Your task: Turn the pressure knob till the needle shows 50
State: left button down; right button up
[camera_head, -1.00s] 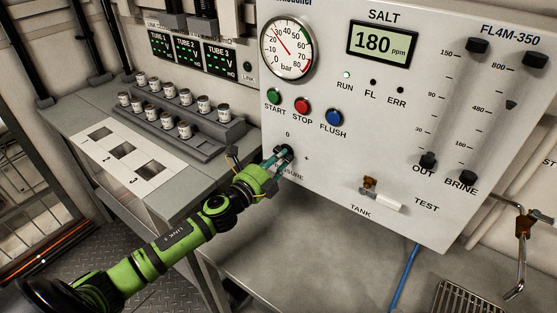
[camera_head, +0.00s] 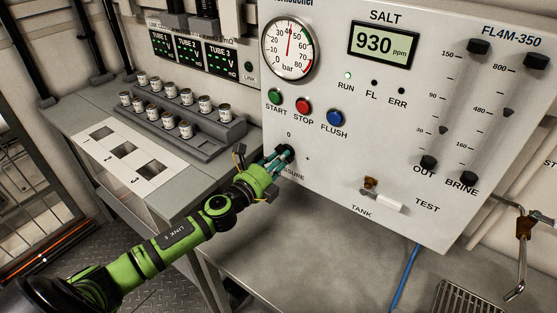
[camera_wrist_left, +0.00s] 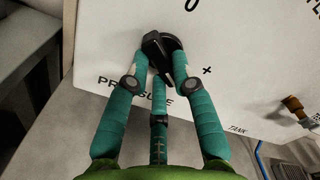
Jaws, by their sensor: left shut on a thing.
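The black pressure knob (camera_wrist_left: 158,48) is on the white panel, between the "0" and "+" marks in the left wrist view. My left gripper (camera_wrist_left: 160,66) has its teal fingers around it, shut on it. In the head view, the left gripper (camera_head: 283,156) reaches the panel from the left and mostly hides the knob. The round pressure gauge (camera_head: 289,48) is at the panel's top left. Its red needle points almost straight up, close to the 40 mark. My right gripper is not in view.
The salt display (camera_head: 383,45) reads 930 ppm. The green start (camera_head: 275,96), red stop (camera_head: 303,106) and blue flush (camera_head: 334,117) buttons sit above the knob. A tank valve (camera_head: 380,197) sticks out at lower right. A rack of small jars (camera_head: 205,145) stands left.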

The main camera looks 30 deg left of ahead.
pick_arm(q)
jog(key=c, duration=1)
grip_release()
jog(key=shift+c, duration=0.2)
jog(key=shift+s, duration=0.1)
jog(key=s+a, duration=0.1)
jog(key=s, duration=1)
jog(key=shift+s+a, duration=0.3)
jog(key=shift+s, duration=0.05)
jog(key=shift+f, duration=0.1)
